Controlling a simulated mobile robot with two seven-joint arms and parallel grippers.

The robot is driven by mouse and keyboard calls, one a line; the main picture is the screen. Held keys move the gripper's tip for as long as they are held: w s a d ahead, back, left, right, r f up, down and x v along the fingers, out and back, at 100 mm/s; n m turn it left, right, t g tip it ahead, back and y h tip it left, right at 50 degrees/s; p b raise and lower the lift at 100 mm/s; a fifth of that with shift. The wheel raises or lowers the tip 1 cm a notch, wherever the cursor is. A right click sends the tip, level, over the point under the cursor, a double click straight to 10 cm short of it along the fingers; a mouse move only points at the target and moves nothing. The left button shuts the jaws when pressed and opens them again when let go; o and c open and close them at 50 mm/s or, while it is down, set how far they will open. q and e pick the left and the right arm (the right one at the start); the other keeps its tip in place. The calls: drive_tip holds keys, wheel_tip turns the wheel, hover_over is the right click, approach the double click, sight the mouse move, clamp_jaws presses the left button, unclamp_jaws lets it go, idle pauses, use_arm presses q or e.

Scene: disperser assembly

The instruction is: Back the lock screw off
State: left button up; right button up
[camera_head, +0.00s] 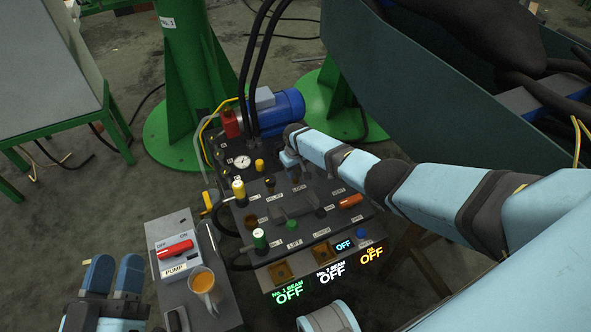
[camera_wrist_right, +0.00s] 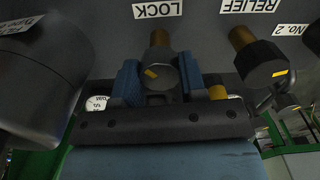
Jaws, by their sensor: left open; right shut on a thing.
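The lock screw (camera_wrist_right: 160,72) shows in the right wrist view as a dark round knob with a yellow mark, on a brass stem below the LOCK label (camera_wrist_right: 158,9). My right gripper (camera_wrist_right: 159,84) has its two blue fingers on either side of this knob, shut on it. In the head view my right gripper (camera_head: 291,160) reaches the back of the control panel (camera_head: 290,215) from the right and hides the lock screw. My left gripper (camera_head: 111,276) is open and empty at the lower left, with its fingers apart.
A RELIEF knob (camera_wrist_right: 262,62) stands close beside my right gripper in the wrist view. A pump box (camera_head: 175,252) with a red switch and a yellow-orange mug (camera_head: 203,285) stand between my left gripper and the panel. Lit signs (camera_head: 289,292) at the panel's front read OFF.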

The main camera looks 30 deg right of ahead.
drive_tip(key=n, duration=0.3)
drive_tip(key=shift+n, duration=2.1)
drive_tip(key=o, duration=0.9)
